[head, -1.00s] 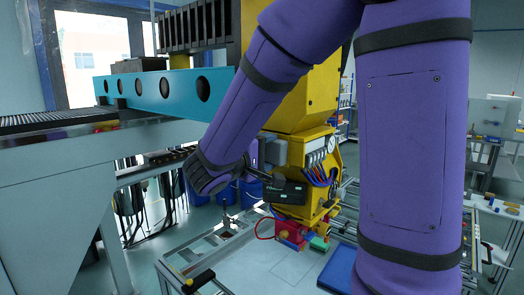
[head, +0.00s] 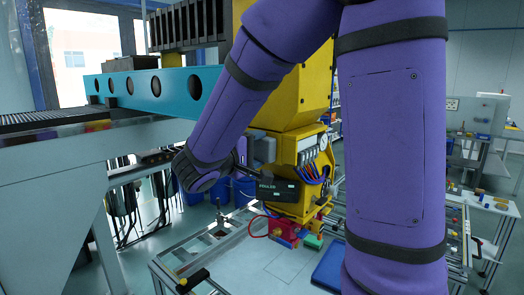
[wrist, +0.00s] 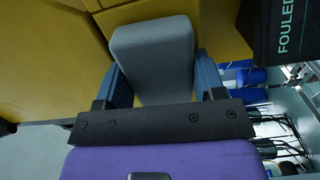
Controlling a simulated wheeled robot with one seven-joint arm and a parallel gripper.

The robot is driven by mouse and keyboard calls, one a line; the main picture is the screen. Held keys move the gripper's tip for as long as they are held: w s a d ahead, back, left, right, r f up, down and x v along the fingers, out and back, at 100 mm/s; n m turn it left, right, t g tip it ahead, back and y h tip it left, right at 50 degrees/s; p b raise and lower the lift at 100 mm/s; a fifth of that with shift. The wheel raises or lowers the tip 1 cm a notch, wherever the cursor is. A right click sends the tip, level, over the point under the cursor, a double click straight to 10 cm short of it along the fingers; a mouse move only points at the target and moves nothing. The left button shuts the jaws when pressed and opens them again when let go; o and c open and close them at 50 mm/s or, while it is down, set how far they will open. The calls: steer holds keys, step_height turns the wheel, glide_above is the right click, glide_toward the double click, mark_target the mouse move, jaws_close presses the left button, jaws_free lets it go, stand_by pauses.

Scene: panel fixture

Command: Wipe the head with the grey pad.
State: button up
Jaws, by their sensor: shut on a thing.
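The yellow machine head (head: 303,98) stands beyond my purple arm, which hides part of it. A black box (head: 277,188) with light lettering sits on its lower front; in the wrist view a dark panel (wrist: 285,30) reads "FOULED". My gripper (wrist: 160,75) is shut on the grey pad (wrist: 152,50), one blue-grey finger on each side. The pad's far end is in front of yellow surfaces of the head, very close; I cannot tell whether it touches. In the head view the fingers and pad are not clearly visible behind my wrist.
A teal beam (head: 150,92) with round holes crosses at the left above a grey machine frame (head: 50,180). Hoses and a gauge (head: 323,143) crowd the head's front. Red (head: 284,231) and green (head: 313,241) blocks sit below it. A blue panel (head: 329,264) lies at the lower middle.

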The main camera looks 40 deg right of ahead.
steer(key=w+a, duration=0.1)
steer(key=w, duration=0.6)
steer(key=shift+a, duration=0.15)
stand_by(0.7)
steer(key=shift+w, duration=0.1)
steer(key=s+a, duration=0.1)
steer(key=a, duration=0.5)
stand_by(0.4)
steer(key=a, duration=0.2)
steer(key=shift+s+a, duration=0.35)
steer(key=shift+a, duration=0.05)
stand_by(0.7)
steer(key=w+d, duration=0.1)
steer(key=d, duration=0.5)
steer(key=shift+w+d, duration=0.15)
steer(key=shift+d, duration=0.2)
